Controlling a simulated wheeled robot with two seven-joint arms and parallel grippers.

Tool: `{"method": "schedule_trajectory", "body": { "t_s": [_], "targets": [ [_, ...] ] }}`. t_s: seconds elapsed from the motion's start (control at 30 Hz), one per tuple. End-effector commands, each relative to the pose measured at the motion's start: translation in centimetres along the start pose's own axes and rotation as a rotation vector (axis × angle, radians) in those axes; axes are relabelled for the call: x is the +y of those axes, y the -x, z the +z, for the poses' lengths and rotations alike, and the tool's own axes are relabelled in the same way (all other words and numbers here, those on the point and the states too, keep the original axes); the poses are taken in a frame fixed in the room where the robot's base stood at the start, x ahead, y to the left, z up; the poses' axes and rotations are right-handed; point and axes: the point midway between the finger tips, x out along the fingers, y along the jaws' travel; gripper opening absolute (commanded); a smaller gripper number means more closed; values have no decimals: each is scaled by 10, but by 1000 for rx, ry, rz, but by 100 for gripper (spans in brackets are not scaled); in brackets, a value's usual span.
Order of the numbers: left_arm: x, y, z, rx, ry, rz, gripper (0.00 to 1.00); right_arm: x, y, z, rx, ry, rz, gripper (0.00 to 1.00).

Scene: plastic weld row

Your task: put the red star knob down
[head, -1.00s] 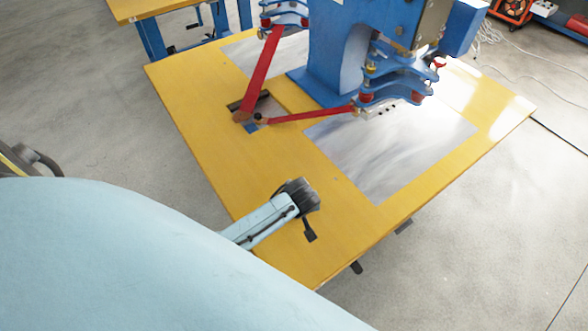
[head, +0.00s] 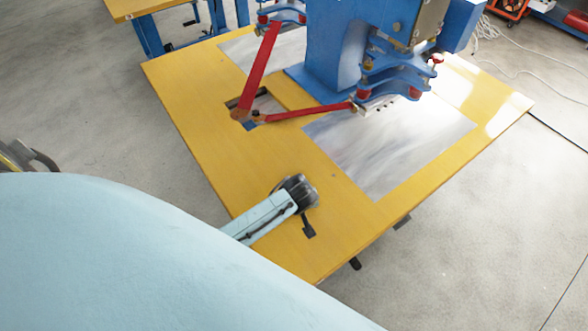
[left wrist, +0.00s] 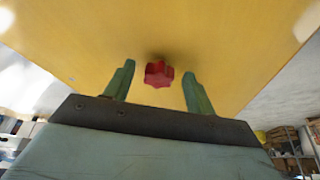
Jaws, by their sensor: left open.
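The red star knob (left wrist: 158,73) shows in the left wrist view against the yellow tabletop, with a small shadow beside it. It appears to rest on the tabletop. My left gripper (left wrist: 159,70) is open, its two green fingers standing on either side of the knob with a gap on each side. In the head view my left gripper (head: 299,190) is over the near part of the yellow table (head: 205,140). The knob is hidden there behind the gripper and arm. My right gripper is in neither view.
A blue machine (head: 335,50) with red arms (head: 262,70) stands on the far part of the table. A grey metal sheet (head: 390,145) is set in the top right of my gripper.

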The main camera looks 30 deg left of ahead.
Motion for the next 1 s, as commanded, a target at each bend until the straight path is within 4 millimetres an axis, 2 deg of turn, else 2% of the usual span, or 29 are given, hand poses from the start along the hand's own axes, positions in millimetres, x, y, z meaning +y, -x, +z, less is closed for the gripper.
{"method": "schedule_trajectory", "body": {
  "t_s": [0.5, 0.7, 1.0],
  "targets": [
    [1, 98, 0, 0, 1, 3, 55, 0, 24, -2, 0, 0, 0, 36],
    [1, 115, 0, -1, 2, 2, 55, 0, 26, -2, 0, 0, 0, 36],
    [0, 116, 0, -1, 1, 1, 55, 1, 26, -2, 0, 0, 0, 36]
  ]
}}
